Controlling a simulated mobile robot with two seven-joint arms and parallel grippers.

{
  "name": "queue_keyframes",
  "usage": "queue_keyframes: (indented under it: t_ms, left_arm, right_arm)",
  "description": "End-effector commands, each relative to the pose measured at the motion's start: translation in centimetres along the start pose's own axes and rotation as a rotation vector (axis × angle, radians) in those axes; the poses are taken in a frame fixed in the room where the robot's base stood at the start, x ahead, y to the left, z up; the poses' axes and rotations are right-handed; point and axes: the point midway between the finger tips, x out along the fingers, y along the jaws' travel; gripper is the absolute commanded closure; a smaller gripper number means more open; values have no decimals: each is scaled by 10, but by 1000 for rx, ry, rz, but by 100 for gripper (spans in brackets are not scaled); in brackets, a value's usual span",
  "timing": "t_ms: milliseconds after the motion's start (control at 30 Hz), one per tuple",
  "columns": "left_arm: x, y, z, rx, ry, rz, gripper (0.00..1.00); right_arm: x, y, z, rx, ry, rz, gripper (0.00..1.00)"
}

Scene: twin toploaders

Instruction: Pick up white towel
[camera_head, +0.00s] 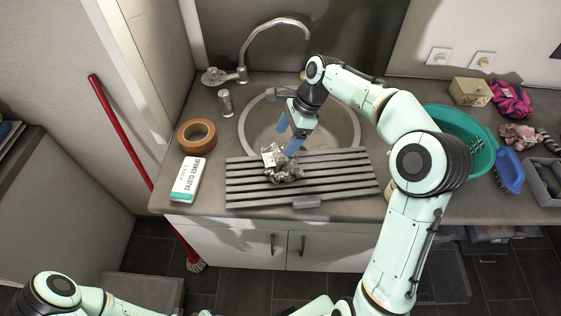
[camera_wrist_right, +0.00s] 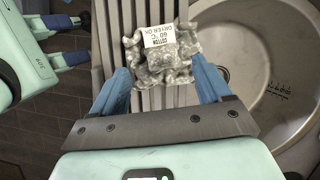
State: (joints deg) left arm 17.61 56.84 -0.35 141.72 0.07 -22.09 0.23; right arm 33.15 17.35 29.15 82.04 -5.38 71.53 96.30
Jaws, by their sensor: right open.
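A crumpled grey-white cloth (camera_head: 284,173), which looks like the towel, lies on the dark slatted drainer in front of the sink. In the right wrist view the cloth (camera_wrist_right: 180,52) shows a white label reading cotton, 60 °C, dryer OK. My right gripper (camera_head: 301,148) is open just over the cloth, its blue fingers apart. In the right wrist view my right gripper (camera_wrist_right: 161,78) has a finger at either side of the cloth's near part. I cannot tell whether they touch it. My left gripper (camera_wrist_right: 76,40) shows at the upper left of that view, open and empty.
The slatted drainer (camera_head: 345,184) lies on the counter before the round sink (camera_head: 346,121) and tap (camera_head: 270,27). A green basin (camera_head: 470,125) and blue brush (camera_head: 509,172) are right.

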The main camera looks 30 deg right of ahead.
Motion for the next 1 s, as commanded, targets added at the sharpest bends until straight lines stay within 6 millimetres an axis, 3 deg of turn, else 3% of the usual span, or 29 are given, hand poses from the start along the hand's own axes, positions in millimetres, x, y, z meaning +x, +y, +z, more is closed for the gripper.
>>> queue_keyframes:
  t_ms: [300, 633, 867, 1000]
  left_arm:
    - [5, -3, 3, -1, -4, -1, 57]
    - [5, -3, 3, -1, -4, -1, 57]
    - [5, -3, 3, -1, -4, -1, 57]
    - [5, -3, 3, -1, -4, -1, 57]
  right_arm:
    - [44, 0, -8, 1, -1, 4, 23]
    - [50, -1, -7, 0, -1, 0, 23]
    - [50, -1, -7, 0, -1, 0, 97]
    - [49, -1, -7, 0, -1, -1, 100]
